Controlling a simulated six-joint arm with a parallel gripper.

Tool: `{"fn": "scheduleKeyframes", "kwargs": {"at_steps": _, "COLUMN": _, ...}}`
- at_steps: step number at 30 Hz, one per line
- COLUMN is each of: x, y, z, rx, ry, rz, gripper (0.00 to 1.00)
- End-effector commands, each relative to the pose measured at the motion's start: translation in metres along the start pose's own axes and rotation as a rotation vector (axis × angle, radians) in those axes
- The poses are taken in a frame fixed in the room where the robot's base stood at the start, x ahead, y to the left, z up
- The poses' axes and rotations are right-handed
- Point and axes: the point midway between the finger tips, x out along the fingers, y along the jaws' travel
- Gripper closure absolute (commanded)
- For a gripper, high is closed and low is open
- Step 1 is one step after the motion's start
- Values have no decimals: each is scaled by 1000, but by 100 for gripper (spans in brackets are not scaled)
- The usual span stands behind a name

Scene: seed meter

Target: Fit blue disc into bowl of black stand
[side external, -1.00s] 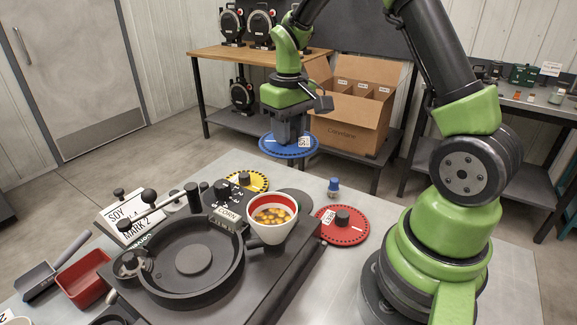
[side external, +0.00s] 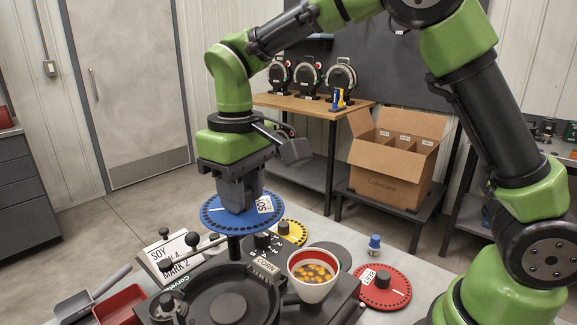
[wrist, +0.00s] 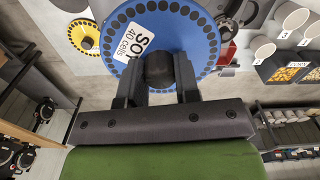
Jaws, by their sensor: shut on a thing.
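The blue disc (side external: 225,218) has a ring of dark holes near its rim and a white label reading SOY. My gripper (side external: 240,197) is shut on the disc's dark central knob and holds the disc roughly level in the air. The wrist view also shows the blue disc (wrist: 190,25), with the jaws (wrist: 158,78) on either side of the knob. The black stand (side external: 255,318) has a round open bowl (side external: 185,302) with a raised hub (side external: 228,308) inside. In the side view the disc appears above and behind the bowl, apart from it.
A white cup with a red inner rim (side external: 313,270) holds yellow kernels beside the bowl. A yellow disc (side external: 290,234) and a red disc (side external: 383,288) lie on the table. A lever with a black ball knob (side external: 192,239) stands up near the bowl's far side. A red tray (side external: 120,303) is at left.

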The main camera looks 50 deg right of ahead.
Motion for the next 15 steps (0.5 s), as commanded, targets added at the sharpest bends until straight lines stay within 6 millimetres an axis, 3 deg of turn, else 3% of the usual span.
{"fn": "scheduleKeyframes", "kwargs": {"at_steps": 3, "x": 0, "y": -33, "z": 4, "rx": -65, "ry": 1, "rz": 0, "gripper": 96}}
{"fn": "scheduleKeyframes", "kwargs": {"at_steps": 8, "x": 0, "y": -64, "z": 10, "rx": -123, "ry": 0, "rz": 0, "gripper": 96}}
{"fn": "scheduleKeyframes", "kwargs": {"at_steps": 15, "x": 36, "y": -62, "z": 10, "rx": -117, "ry": -5, "rz": 1, "gripper": 96}}
